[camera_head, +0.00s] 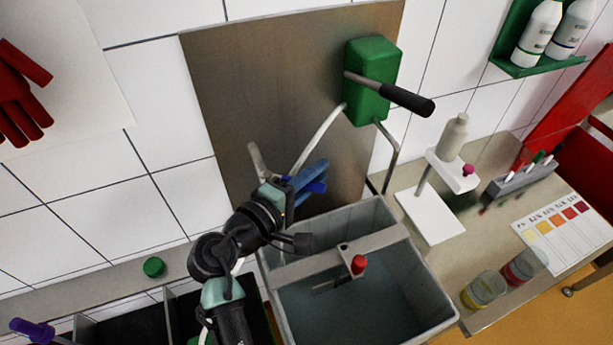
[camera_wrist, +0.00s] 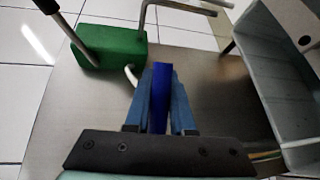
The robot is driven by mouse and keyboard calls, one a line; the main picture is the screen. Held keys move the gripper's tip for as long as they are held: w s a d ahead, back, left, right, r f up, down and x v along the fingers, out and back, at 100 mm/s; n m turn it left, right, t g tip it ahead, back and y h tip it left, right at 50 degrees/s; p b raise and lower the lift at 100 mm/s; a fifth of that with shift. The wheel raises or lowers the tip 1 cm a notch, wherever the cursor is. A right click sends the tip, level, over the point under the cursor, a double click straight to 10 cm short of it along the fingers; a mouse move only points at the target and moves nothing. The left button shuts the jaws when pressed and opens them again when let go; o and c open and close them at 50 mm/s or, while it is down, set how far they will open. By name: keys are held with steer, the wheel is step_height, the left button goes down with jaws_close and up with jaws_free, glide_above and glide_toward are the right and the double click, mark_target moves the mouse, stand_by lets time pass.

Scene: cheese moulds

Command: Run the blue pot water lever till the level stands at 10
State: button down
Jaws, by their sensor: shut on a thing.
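My gripper (camera_head: 308,178) is in front of the steel back panel, just above the back left of a grey tank (camera_head: 440,318). Its two blue fingers (camera_wrist: 161,98) are closed on a darker blue piece, the blue lever (camera_wrist: 162,88), which also shows at the fingers in the head view (camera_head: 318,187). The lever's base and pivot are hidden by my gripper. The grey tank holds dark water (camera_head: 345,300). A bar with a red knob (camera_head: 358,264) crosses its top. No level number can be read in either view.
A green box (camera_head: 371,78) with a black-handled lever (camera_head: 405,99) is on the panel above my gripper, with a bent pipe (camera_head: 390,150) below it. A white stand with a bottle (camera_head: 452,137), a pen rack (camera_head: 525,178) and jars (camera_head: 484,289) stand right of the tank.

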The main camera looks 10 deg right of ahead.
steer(key=shift+s+a+m+g+h+b, duration=0.15)
steer(key=shift+s+m+g+h+b, duration=0.45)
steer(key=shift+m+g, duration=0.3)
steer(key=shift+s+a+m+g+h+b, duration=0.15)
steer(key=shift+s+m+g+h+b, duration=0.3)
steer(key=shift+m+g+h, duration=0.35)
steer(key=c, duration=0.8)
jaws_free()
steer(key=shift+o, duration=0.2)
steer(key=b+v, duration=0.2)
steer(key=v, duration=1.1)
steer(key=shift+r+b, duration=0.25)
steer(key=shift+b, duration=0.1)
